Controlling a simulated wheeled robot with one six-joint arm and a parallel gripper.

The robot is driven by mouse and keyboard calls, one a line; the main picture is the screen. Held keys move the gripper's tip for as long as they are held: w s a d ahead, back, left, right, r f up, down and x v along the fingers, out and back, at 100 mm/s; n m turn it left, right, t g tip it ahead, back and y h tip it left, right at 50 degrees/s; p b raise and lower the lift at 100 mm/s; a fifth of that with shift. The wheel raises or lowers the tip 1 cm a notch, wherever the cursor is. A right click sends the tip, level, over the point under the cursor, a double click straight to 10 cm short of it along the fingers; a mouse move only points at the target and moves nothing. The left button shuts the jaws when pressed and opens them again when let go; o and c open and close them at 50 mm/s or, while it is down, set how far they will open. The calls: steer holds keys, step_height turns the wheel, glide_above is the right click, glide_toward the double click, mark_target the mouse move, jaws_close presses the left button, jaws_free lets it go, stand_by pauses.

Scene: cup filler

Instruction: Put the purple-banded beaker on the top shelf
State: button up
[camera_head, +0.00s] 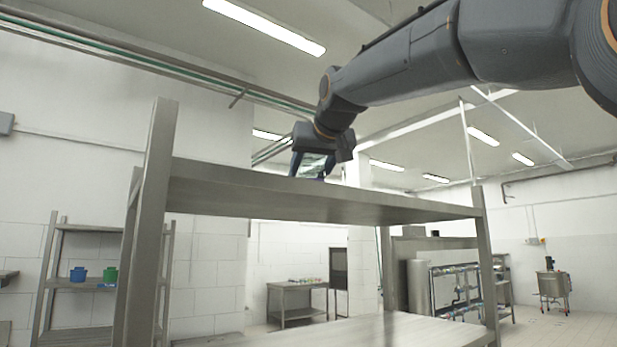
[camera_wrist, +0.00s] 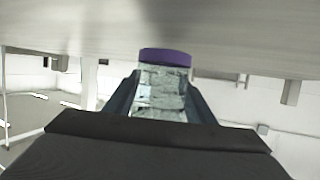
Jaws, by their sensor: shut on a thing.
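The purple-banded beaker (camera_wrist: 160,90) is clear glass with a purple band at its end, seen in the middle of the wrist view between my two fingers. My gripper (camera_wrist: 163,95) is shut on it. In the head view my gripper (camera_head: 313,166) is above the top shelf (camera_head: 300,195) of a metal rack, and part of the beaker (camera_head: 311,168) shows between the fingers. The shelf's near edge hides the beaker's lower end, so I cannot tell whether it touches the shelf. In the wrist view the grey shelf surface (camera_wrist: 60,30) lies close to the banded end.
The rack's upright posts (camera_head: 150,220) stand at left and right. A lower shelf (camera_head: 370,332) looks bare. Farther back are a small rack with a blue container (camera_head: 78,274) and a green one (camera_head: 110,274), and a metal table (camera_head: 297,290).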

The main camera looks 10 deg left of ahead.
mark_target(316, 162)
steer(key=shift+f, duration=0.6)
steer(key=shift+f, duration=0.1)
steer(key=o, duration=1.1)
steer(key=b+v, duration=0.4)
steer(key=v, duration=0.8)
steer(key=shift+d, duration=0.1)
